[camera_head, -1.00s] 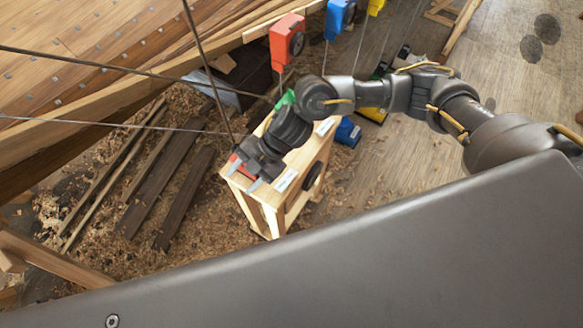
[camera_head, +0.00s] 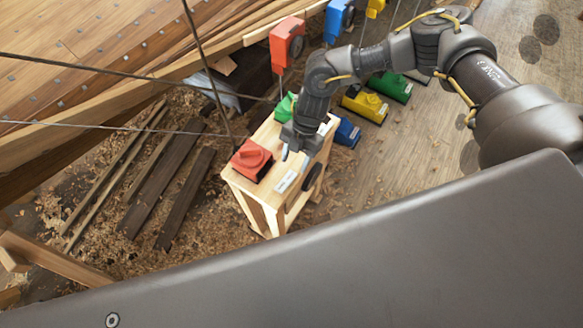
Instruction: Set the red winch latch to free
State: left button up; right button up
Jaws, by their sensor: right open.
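The red winch latch (camera_head: 252,160), a red block with a raised turning piece on top, sits at the near end of the wooden stand (camera_head: 272,187). It is in plain view, but I cannot read its setting. My right gripper (camera_head: 294,157) is open and empty, pointing down over the stand top just right of the red latch and apart from it. My left gripper is not in view.
Blue (camera_head: 347,133), yellow (camera_head: 365,104) and green (camera_head: 391,87) units stand to the right. Ropes cross at left. A red box (camera_head: 287,42) hangs behind. Dark planks (camera_head: 160,190) lie left.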

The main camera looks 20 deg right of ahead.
aim_at(290, 176)
jog(key=shift+p+x, duration=0.5)
jog(key=shift+x, duration=2)
jog(key=c, duration=1)
jog(key=h+p, duration=0.1)
jog(key=r+t+p, duration=0.1)
jog(key=p, duration=0.1)
jog(key=shift+s+a+h, duration=0.3)
jog(key=shift+a+h, duration=0.05)
jog(key=shift+h, duration=0.05)
jog(key=t+h+p, duration=0.1)
jog(key=t+p, duration=0.1)
jog(key=p, duration=0.1)
jog(key=shift+s+a+r+h, duration=0.2)
jog(key=shift+a+h, duration=0.05)
jog(key=shift+h, duration=0.15)
jog(key=shift+a+t+h+p, duration=0.1)
jog(key=shift+t+h+p, duration=0.2)
jog(key=shift+h+p, duration=0.1)
jog(key=shift+o, duration=0.2)
jog(key=shift+f, duration=0.1)
jog(key=shift+c, duration=0.2)
